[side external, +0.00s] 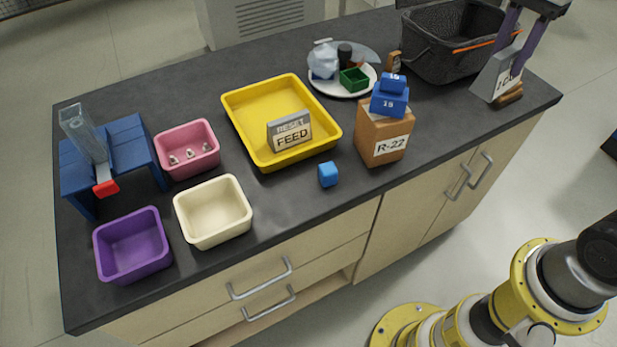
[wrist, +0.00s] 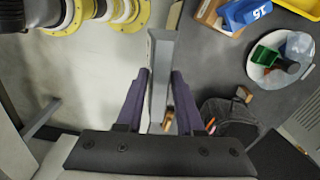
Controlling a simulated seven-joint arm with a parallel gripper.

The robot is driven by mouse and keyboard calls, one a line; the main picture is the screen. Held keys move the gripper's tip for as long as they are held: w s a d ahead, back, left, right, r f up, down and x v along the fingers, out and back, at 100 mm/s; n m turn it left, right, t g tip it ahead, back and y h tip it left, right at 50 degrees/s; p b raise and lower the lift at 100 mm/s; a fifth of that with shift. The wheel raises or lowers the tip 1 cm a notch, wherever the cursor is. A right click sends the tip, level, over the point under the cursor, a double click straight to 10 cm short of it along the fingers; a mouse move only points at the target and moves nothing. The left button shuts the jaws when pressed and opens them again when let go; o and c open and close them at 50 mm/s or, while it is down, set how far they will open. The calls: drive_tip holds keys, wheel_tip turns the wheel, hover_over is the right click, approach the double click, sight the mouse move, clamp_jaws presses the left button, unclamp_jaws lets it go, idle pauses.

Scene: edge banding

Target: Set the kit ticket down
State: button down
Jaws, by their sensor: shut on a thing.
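The kit ticket, a grey sign-like block with a white lettered label (side external: 489,77), is at the right end of the dark counter. My gripper (side external: 508,60), with purple fingers, is shut on it from above. The label is partly covered by a finger, so its text cannot be read in full. A brown wooden piece (side external: 510,94) shows just beside the ticket's lower edge. I cannot tell whether the ticket touches the counter. In the wrist view the ticket (wrist: 161,85) is seen edge-on between my two fingertips (wrist: 160,76).
A black basket (side external: 440,55) with an orange strip stands just left of the ticket. A plate of small items (side external: 343,90), an R-22 box (side external: 383,140), a yellow tray (side external: 245,125) with a FEED sign, and several bins lie farther left. The counter's front edge is close.

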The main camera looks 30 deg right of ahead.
drive_tip(key=a+n, duration=1.6)
drive_tip(key=a, duration=1.3)
wheel_tip(320, 180, down, 11)
drive_tip(key=w+a+f, duration=0.5)
drive_tip(key=w+f, duration=0.1)
drive_tip(key=w, duration=0.1)
drive_tip(key=w+a+f, duration=0.3)
drive_tip(key=w+f, duration=0.1)
drive_tip(key=shift+w+a+f, duration=0.1)
drive_tip(key=shift+w+a, duration=0.15)
drive_tip(key=shift+a, duration=0.1)
drive_tip(key=shift+f, duration=1.5)
drive_tip(key=shift+f, duration=0.1)
drive_tip(key=c, duration=0.5)
unclamp_jaws()
drive_tip(key=shift+c, duration=0.2)
